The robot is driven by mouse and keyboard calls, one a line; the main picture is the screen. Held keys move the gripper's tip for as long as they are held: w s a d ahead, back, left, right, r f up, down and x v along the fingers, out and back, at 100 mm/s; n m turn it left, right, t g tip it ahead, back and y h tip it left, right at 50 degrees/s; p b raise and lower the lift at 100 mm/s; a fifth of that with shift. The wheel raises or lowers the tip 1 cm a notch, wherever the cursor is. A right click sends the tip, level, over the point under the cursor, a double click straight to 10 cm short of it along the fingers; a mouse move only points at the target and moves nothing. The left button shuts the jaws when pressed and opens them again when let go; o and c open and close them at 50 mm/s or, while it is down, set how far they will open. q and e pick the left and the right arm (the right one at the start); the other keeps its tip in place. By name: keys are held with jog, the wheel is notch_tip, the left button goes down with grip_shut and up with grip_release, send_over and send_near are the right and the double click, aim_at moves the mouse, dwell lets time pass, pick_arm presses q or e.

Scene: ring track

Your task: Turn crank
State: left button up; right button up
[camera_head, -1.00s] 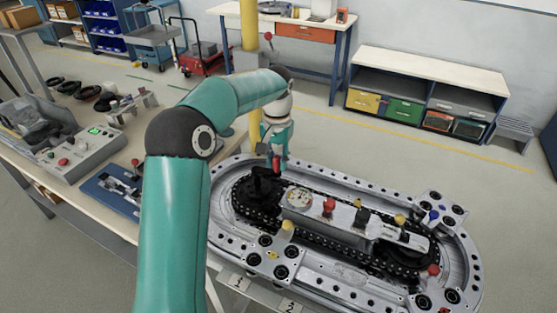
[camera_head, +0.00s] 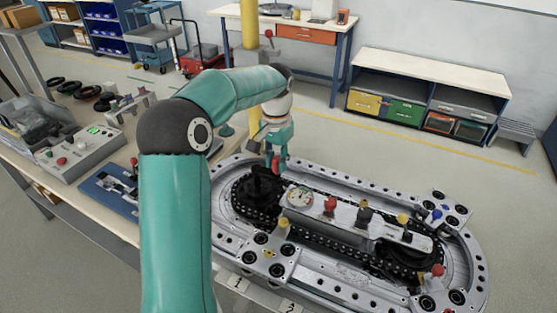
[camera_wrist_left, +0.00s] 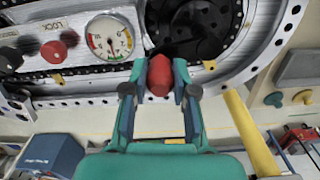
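The crank is a black arm on a dark hub (camera_head: 259,187) at the left end of the silver ring track (camera_head: 345,271); its hub also shows at the top of the left wrist view (camera_wrist_left: 205,25). The crank's red knob (camera_wrist_left: 160,75) sits between the two teal fingers of my left gripper (camera_wrist_left: 160,82), which appear to press on both its sides. In the head view the left gripper (camera_head: 278,160) reaches down to the knob from behind the hub, and the knob is mostly covered. My right gripper is not in view.
A grey control bar with a gauge (camera_head: 299,197) and a red knob (camera_head: 330,205) runs along the track's middle, close to the crank. A yellow post (camera_head: 250,35) stands behind. A bench with a control box (camera_head: 80,155) is at left. Open floor lies right of the track.

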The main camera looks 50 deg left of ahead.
pick_arm(q)
jog(key=o, duration=0.4)
jog(key=shift+c, duration=0.2)
notch_tip(320, 180, up, 11)
jog(key=shift+w+f, duration=0.1)
jog(key=shift+r, duration=0.55)
